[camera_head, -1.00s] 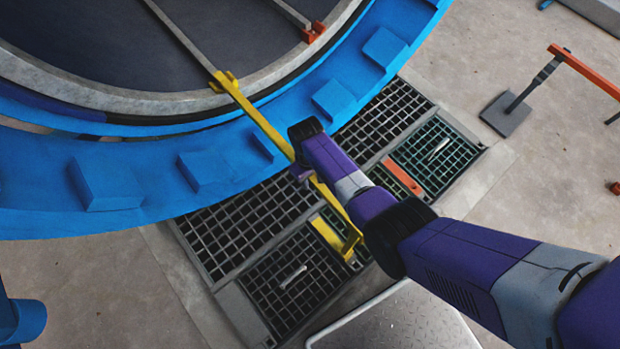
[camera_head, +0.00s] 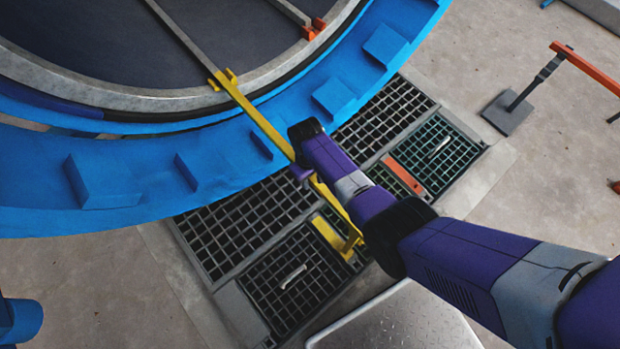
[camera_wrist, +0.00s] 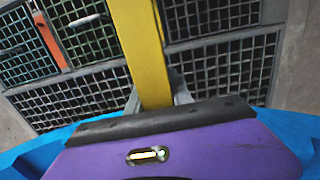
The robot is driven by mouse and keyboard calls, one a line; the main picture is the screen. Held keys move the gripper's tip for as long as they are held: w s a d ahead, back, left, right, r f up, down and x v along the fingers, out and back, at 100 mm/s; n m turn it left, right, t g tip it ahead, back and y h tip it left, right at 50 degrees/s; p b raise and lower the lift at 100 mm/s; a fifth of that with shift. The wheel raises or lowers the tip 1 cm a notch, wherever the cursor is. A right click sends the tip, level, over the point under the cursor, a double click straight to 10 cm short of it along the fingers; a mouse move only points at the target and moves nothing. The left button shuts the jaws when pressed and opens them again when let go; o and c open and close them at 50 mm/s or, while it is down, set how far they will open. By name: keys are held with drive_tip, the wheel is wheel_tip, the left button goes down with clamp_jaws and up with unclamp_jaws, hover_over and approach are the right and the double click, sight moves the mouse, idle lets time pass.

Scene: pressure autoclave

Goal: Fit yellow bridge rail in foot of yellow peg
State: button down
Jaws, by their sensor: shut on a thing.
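The yellow bridge rail (camera_head: 262,123) runs from the rim of the round vessel opening, across the blue ring, and out over the floor grating. My gripper (camera_head: 304,171) is shut on it near the middle, though my purple arm hides part of the grip. In the wrist view the yellow rail (camera_wrist: 144,48) passes straight away beyond the purple gripper body. The rail's inner end meets a yellow piece (camera_head: 224,78) at the rim; I cannot tell whether it is seated. Its outer end lies near a yellow strip (camera_head: 328,235) on the grating. I cannot make out the peg's foot.
The blue ring (camera_head: 130,185) with raised blocks fills the upper left. An orange strip (camera_head: 403,176) lies between the floor gratings (camera_head: 291,277). An orange barrier (camera_head: 590,70) on a grey foot stands at the right. A metal plate (camera_head: 400,325) is at the bottom.

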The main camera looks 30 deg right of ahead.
drive_tip(key=shift+w, duration=0.1)
drive_tip(key=c, duration=1.1)
unclamp_jaws()
drive_tip(key=shift+o, duration=0.3)
drive_tip(key=shift+f, duration=0.1)
drive_tip(key=shift+w+r+p, duration=0.15)
drive_tip(key=shift+r+p, duration=1.4)
drive_tip(key=shift+r, duration=2.4)
